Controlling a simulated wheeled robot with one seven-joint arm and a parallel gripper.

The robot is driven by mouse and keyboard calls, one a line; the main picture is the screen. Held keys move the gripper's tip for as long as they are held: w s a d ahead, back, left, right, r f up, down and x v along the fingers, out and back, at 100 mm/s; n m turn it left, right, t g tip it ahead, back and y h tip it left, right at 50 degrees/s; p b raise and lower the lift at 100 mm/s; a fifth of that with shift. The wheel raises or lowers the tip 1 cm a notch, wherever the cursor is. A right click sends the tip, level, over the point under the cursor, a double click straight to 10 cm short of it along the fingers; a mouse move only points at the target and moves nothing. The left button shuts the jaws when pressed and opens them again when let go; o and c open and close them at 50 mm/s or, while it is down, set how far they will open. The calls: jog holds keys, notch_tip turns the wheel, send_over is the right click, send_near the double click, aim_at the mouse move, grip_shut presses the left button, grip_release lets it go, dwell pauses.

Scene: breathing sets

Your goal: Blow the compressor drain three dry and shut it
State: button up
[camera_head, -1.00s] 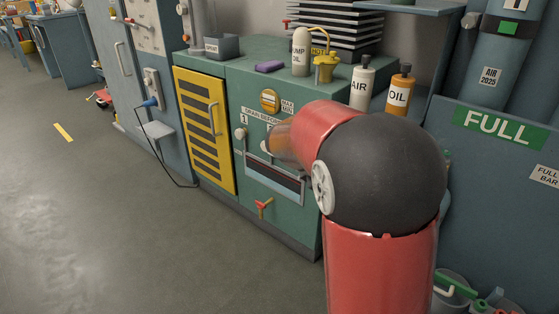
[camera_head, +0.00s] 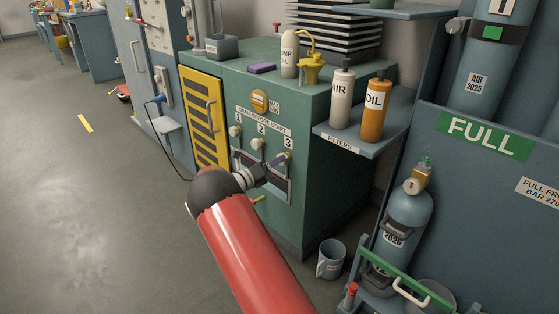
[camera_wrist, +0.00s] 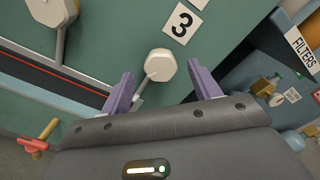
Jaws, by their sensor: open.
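The compressor (camera_head: 230,90) is a green cabinet with a row of cream drain knobs numbered 1, 2 and 3. Drain three (camera_wrist: 161,65) is a cream knob below the "3" label, with a metal stem slanting down to its left. My gripper (camera_wrist: 163,88) is open, with a purple finger on each side of and just below the knob; it holds nothing, and I cannot tell whether it touches. In the head view my gripper (camera_head: 277,162) is at the panel below the "3" and largely hides drain three. Drain two (camera_wrist: 53,9) is at the wrist view's upper left.
A dark trough (camera_wrist: 50,70) runs below the knobs. A red and yellow handle (camera_wrist: 40,138) sits lower left. The filters shelf (camera_head: 365,135) with air and oil bottles juts out at the right. A mug (camera_head: 331,260) and a gas cylinder (camera_head: 405,220) stand below it.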

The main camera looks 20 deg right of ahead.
aim_at(281, 165)
jog(key=shift+x, duration=2)
jog(key=c, duration=1)
jog(key=shift+o, duration=0.2)
